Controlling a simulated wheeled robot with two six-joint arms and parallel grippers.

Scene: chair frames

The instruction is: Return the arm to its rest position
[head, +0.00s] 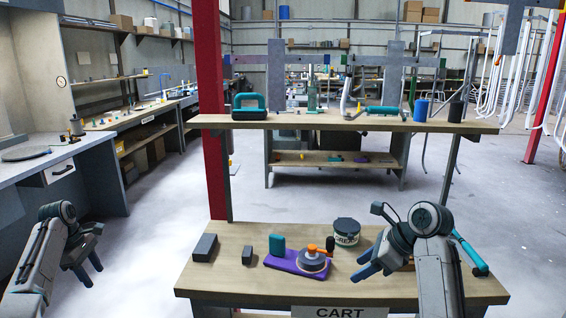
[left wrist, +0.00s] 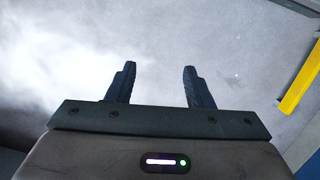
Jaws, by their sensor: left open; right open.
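My left gripper (head: 92,256) is at the far left of the head view, over bare floor beside the cart's left edge. It also shows in the left wrist view (left wrist: 158,84), its two dark fingers apart with nothing between them. My right gripper (head: 370,262) is over the right part of the cart's lower shelf, open, with its fingers pointing left. No object shows between its fingers. The right arm hides part of the shelf behind it.
The cart's lower shelf (head: 225,277) holds dark blocks (head: 204,247), a purple tray (head: 283,265) with a round tool (head: 312,260), a lidded tin (head: 346,232) and a teal-handled tool (head: 470,254). The upper shelf (head: 330,122) stands behind. A red post (head: 211,120) rises at the cart's left.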

